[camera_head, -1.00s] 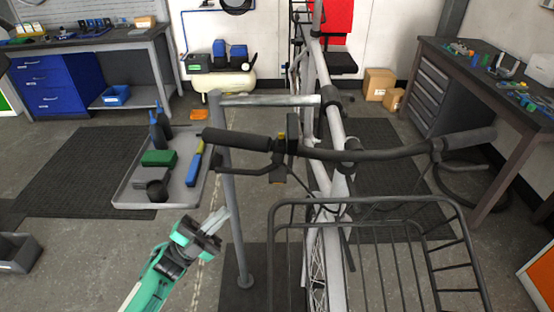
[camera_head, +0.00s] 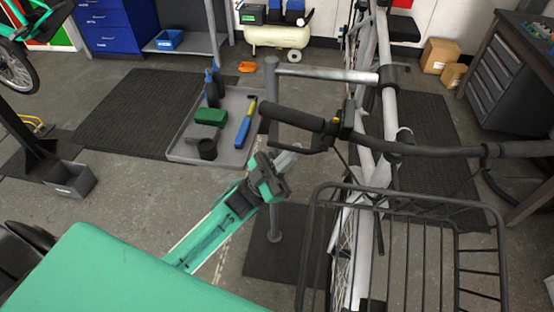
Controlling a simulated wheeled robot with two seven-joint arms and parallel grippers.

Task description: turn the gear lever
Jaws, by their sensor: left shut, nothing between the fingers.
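A bike's black handlebar (camera_head: 430,149) crosses the right half of the head view. Its left grip (camera_head: 292,117) ends near the picture's middle. Just right of the grip sits a small dark control with an orange-yellow mark (camera_head: 335,121), apparently the gear lever; its exact shape is too small to tell. A black brake lever (camera_head: 300,148) hangs below the grip. My left gripper (camera_head: 286,156) is shut and empty, below the grip and close to the brake lever in the picture; I cannot tell whether they touch. My right gripper is out of view.
A grey stand post (camera_head: 274,215) rises just behind my left gripper, with a bar (camera_head: 328,75) running to the bike frame. A wire front basket (camera_head: 420,200) lies right. A grey tray (camera_head: 180,149) with tools and bottles is on the floor behind. A grey bin (camera_head: 70,182) stands left.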

